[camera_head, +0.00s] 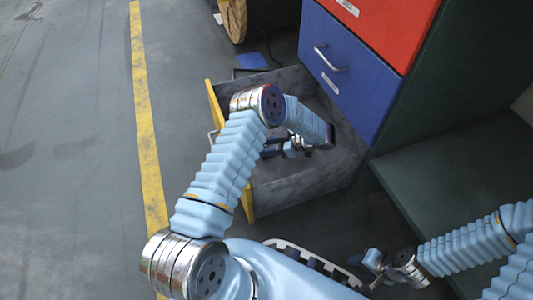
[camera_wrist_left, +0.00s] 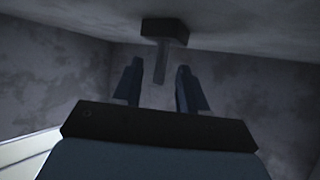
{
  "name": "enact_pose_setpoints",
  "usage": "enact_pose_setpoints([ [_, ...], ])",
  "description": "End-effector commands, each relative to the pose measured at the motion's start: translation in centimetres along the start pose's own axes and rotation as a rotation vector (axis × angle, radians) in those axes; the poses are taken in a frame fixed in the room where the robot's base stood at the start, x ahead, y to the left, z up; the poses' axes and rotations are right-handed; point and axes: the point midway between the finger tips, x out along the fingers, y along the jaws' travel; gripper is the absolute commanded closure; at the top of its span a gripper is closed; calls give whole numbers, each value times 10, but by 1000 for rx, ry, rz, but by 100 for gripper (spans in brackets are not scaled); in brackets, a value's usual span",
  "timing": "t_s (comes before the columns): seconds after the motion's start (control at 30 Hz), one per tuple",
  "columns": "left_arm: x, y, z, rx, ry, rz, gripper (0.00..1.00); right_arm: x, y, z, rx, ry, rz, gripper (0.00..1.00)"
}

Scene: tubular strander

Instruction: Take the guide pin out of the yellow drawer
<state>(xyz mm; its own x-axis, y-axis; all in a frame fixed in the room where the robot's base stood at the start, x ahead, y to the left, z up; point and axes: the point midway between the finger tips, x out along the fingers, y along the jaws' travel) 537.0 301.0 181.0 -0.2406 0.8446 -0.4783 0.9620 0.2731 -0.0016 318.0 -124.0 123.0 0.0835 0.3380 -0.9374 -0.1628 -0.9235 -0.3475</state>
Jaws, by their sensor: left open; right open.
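The yellow drawer (camera_head: 247,201) stands pulled out at the bottom of the cabinet, with grey inner walls. My left arm reaches over its front, and my left gripper (camera_head: 298,147) is down inside it, partly hidden by the arm. In the left wrist view, the left gripper (camera_wrist_left: 160,87) is open. A guide pin with a dark block-like head (camera_wrist_left: 165,28) and a short grey shaft lies just ahead, its shaft pointing between the fingertips; contact cannot be told. The pin is not clear in the head view. My right gripper (camera_head: 373,264) is open and empty at the lower right, outside the drawer.
A closed blue drawer (camera_head: 345,75) with a metal handle sits above the yellow one, and a red drawer (camera_head: 385,25) above that. A dark green cabinet panel (camera_head: 440,150) is on the right. A wooden reel (camera_head: 234,18) stands behind. Floor on the left is clear.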

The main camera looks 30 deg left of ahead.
Motion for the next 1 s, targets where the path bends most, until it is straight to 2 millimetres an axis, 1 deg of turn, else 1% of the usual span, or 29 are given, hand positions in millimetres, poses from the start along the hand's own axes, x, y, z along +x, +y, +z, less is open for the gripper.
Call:
enact_pose_setpoints([
  [0.03,11,1,1,-2,0,-2,58,6,2,0,0,1,0,57],
  [0.1,22,1,0,0,-1,-1,58,7,3,0,0,2,0,57],
  [0.17,28,1,0,-1,-1,-1,58,8,3,0,0,2,0,57],
  [0.37,30,2,-1,-1,-1,2,58,7,3,0,0,2,0,57],
  [0.47,29,2,-1,-1,-1,2,70,7,3,0,0,2,0,57],
  [0.6,29,2,-1,-1,-1,2,92,7,3,0,0,2,0,57],
  [0.67,29,2,-1,-1,-1,2,100,7,3,0,0,2,0,57],
  [1.0,29,2,-2,-2,-1,2,100,6,2,0,0,2,0,57],
])
